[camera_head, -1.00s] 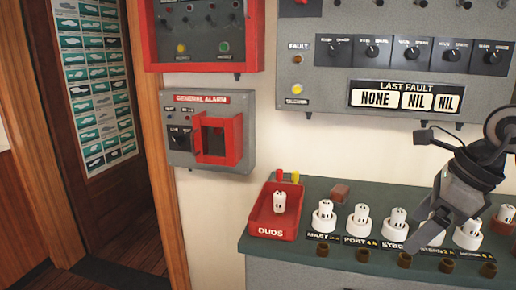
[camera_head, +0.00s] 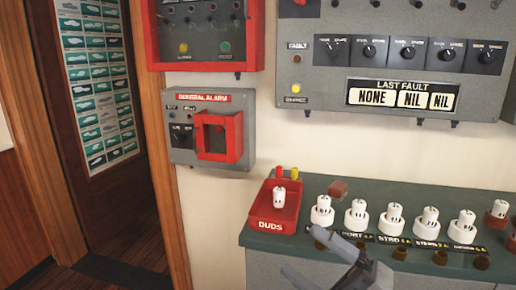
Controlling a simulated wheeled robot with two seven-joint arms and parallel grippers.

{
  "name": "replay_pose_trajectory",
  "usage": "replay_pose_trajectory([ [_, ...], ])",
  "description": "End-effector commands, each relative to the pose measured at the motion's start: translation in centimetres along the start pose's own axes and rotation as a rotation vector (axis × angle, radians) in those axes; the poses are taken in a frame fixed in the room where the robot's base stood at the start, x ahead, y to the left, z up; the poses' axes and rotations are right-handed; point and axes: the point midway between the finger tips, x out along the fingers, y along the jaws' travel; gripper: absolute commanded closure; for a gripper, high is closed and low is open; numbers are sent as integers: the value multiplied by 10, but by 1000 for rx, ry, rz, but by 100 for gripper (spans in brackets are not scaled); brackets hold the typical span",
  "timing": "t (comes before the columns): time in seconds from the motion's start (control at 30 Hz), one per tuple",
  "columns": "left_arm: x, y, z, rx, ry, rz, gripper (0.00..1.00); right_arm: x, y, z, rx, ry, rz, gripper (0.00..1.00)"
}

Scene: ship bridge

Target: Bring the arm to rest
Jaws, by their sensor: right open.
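My right gripper (camera_head: 303,252) shows at the bottom of the head view, its two grey fingers spread apart with nothing between them. It is in front of the green-topped console (camera_head: 395,192), near its front edge, and hides part of the leftmost label. The rest of my right arm is cut off by the lower edge. My left gripper is not in view.
A red DUDS tray (camera_head: 262,222) holding a white fuse (camera_head: 279,197) stands at the console's left end. Several white fuses (camera_head: 358,213) stand upright in a row to its right. A red-framed general alarm box (camera_head: 219,138) and a grey fault panel (camera_head: 420,85) are on the wall.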

Motion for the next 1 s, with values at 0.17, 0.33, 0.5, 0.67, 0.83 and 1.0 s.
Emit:
replay_pose_trajectory([
  [0.17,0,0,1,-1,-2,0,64,-85,-88,29,673,-663,66,19],
  [0.33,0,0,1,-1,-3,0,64,-164,-169,-3,1103,-1087,18,19],
  [0.5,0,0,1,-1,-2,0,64,-208,-212,-46,1350,-1319,-36,19],
  [0.67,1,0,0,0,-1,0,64,-221,-224,-64,1430,-1392,-59,19],
  [0.83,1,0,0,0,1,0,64,-222,-224,-64,1433,-1395,-61,19],
  [1.0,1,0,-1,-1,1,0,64,-222,-224,-64,1431,-1394,-61,19],
])
